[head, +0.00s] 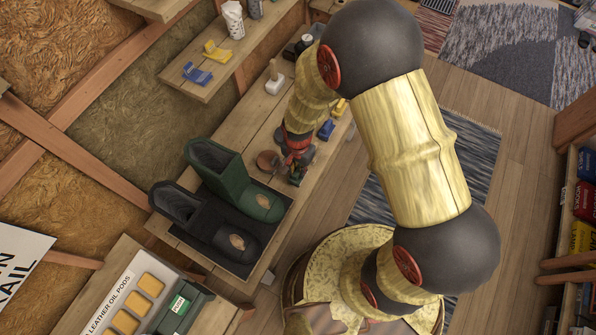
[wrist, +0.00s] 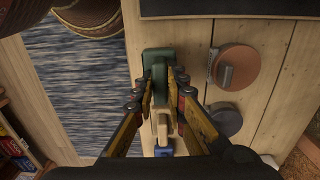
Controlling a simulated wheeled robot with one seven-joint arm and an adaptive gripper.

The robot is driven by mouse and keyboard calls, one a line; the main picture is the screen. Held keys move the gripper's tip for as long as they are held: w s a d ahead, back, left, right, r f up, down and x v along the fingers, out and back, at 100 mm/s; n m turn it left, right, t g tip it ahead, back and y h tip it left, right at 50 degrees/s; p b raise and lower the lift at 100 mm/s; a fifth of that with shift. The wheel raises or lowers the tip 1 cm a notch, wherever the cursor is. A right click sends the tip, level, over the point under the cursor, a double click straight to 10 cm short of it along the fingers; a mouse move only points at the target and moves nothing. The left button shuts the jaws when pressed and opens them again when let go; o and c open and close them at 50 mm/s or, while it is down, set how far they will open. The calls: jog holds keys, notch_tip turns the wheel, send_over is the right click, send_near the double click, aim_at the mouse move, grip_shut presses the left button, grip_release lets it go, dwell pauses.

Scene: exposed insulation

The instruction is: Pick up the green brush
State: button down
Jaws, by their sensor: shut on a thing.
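The green brush (wrist: 158,58) shows in the wrist view above the pale bench top, with its green end beyond my fingertips. My gripper (wrist: 161,82) has its two fingers on either side of the brush's narrower part and is shut on it. I cannot tell whether the brush touches the bench or is held just above it. In the head view my gripper (head: 296,165) points down at the bench near the boots, and my arm and fingers largely hide the brush there.
A brown round brush (wrist: 235,66) and a grey round piece (wrist: 226,120) lie right of my gripper. Green boot (head: 230,180) and black boot (head: 205,222) stand on a dark mat. A blue item (head: 326,130) lies behind. Floor is open to the bench's right.

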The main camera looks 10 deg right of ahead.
jog(key=s+d+r+p, duration=0.2)
jog(key=s+r+p, duration=0.1)
jog(key=s+r, duration=0.7)
jog(key=s, duration=0.3)
jog(key=shift+s+d, duration=0.15)
jog(key=shift+s, duration=0.25)
jog(key=c, duration=2.4)
grip_release()
grip_shut()
jog(key=shift+d, duration=0.1)
